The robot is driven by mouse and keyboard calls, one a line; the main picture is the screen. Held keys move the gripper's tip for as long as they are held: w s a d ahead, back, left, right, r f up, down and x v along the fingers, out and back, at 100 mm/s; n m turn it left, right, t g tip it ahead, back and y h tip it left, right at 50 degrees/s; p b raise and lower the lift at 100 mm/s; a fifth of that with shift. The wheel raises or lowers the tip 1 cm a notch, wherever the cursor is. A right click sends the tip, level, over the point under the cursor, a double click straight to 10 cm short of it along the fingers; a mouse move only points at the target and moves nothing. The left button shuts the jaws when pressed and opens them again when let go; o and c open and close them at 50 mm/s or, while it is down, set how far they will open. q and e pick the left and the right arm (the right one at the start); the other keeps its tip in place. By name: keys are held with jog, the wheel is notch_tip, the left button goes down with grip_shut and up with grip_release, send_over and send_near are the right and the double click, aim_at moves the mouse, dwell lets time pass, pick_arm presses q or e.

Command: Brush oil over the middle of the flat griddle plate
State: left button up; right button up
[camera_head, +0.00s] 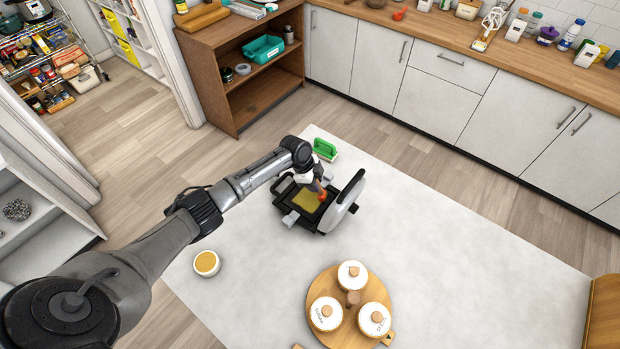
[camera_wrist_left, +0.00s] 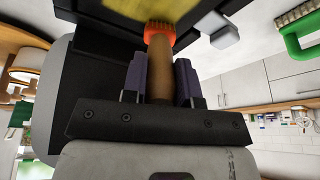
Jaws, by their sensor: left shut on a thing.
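The open griddle has a dark flat plate (camera_head: 293,217) with a yellow patch of oil (camera_head: 304,201) over its middle. The patch also shows at the top of the left wrist view (camera_wrist_left: 130,12). Its grey lid (camera_head: 345,203) stands raised on the right. My left gripper (camera_head: 316,184) is above the plate, shut on the wooden handle of a brush (camera_wrist_left: 160,70). The orange-red brush head (camera_head: 322,195) is at the right part of the patch; I cannot tell whether it touches. A white bowl of yellow-brown oil (camera_head: 206,262) stands apart at the left. My right gripper is out of view.
A green-handled scrubbing brush (camera_head: 325,149) lies behind the griddle. A round wooden tray (camera_head: 347,274) with three white lidded jars stands in front, towards the right. The white tabletop (camera_head: 450,240) is clear to the right of the griddle.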

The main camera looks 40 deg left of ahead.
pick_arm(q)
jog(key=shift+d, duration=0.4)
jog(key=shift+a, duration=0.1)
jog(key=shift+s+a+b, duration=0.15)
jog(key=shift+a+b, duration=0.4)
jog(key=shift+a, duration=1.05)
jog(key=shift+s+a+b, duration=0.15)
jog(key=shift+a+b, duration=0.3)
jog(key=shift+a, duration=0.95)
jog(key=shift+a, duration=0.1)
